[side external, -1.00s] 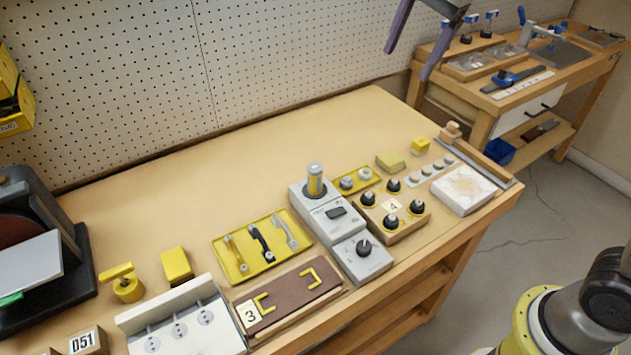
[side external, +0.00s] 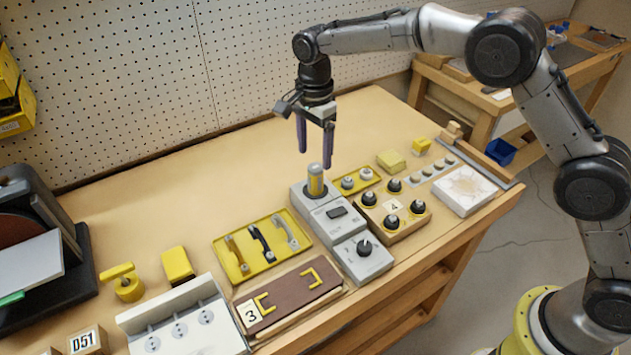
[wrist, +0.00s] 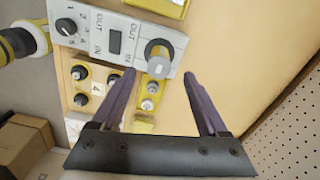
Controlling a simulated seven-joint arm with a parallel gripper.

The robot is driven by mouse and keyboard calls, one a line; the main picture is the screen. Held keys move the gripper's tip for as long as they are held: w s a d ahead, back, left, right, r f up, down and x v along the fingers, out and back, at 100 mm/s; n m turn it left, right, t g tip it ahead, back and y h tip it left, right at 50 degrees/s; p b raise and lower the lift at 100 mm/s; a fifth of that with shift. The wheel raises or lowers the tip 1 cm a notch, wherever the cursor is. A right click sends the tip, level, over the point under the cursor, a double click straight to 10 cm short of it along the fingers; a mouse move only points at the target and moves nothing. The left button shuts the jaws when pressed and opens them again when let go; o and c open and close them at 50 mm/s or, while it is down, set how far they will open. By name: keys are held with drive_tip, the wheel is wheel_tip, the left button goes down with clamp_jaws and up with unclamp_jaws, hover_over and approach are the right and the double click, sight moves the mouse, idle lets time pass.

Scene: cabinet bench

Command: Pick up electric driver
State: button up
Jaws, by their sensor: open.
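A short upright yellow cylinder with a grey top (side external: 316,181) stands in the back end of a grey control unit (side external: 338,218). It is the likeliest electric driver, but I cannot tell for sure. The wrist view shows its grey cap and yellow side (wrist: 158,50) in a dark ring, just beyond my fingertips. My gripper (side external: 314,159) points down above the cylinder, with its two purple fingers apart and nothing between them. In the wrist view my gripper (wrist: 160,74) has the cylinder roughly in line with its gap. The fingers appear clear of it.
A yellow tray with handles (side external: 260,246) lies left of the unit. A wooden block with black knobs (side external: 393,217) and a small yellow plate with two pale knobs (side external: 357,181) stand close on its right. The bench behind the unit is clear (side external: 240,165).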

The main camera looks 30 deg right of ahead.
sight(316, 178)
wheel_tip(316, 178, down, 8)
drive_tip(key=shift+d+f, duration=0.15)
drive_tip(key=shift+f, duration=0.1)
idle(0.4)
clamp_jaws()
drive_tip(key=shift+r, duration=0.1)
